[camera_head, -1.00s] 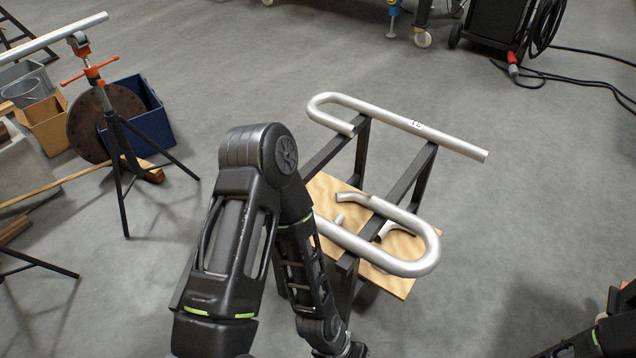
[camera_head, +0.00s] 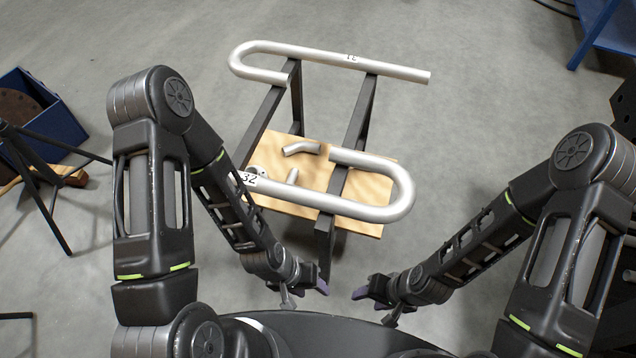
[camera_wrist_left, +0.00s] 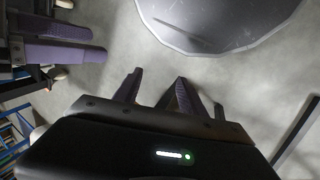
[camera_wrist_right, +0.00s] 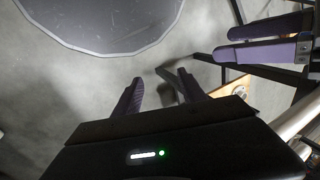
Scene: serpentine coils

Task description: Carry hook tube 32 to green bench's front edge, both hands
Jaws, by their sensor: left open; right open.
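Hook tube 32 (camera_head: 345,205) is a silver tube with a U-bend at its right end. It lies across the near part of a dark steel stand, its label near the left end, which my left arm partly hides. My left gripper (camera_head: 307,292) and my right gripper (camera_head: 374,303) are open and empty. They hang in front of the stand on the near side of the tube, facing each other and apart from it. A silver tube (camera_wrist_right: 303,112) shows at the right edge of the right wrist view. I see no green bench.
A second hook tube (camera_head: 335,55) lies across the stand's far part. The stand's dark bars (camera_head: 360,115) rise above a plywood shelf (camera_head: 375,182) with short pipe pieces (camera_head: 302,147). A blue box (camera_head: 45,125) and black tripod (camera_head: 40,190) stand left; blue furniture (camera_head: 612,25) stands top right.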

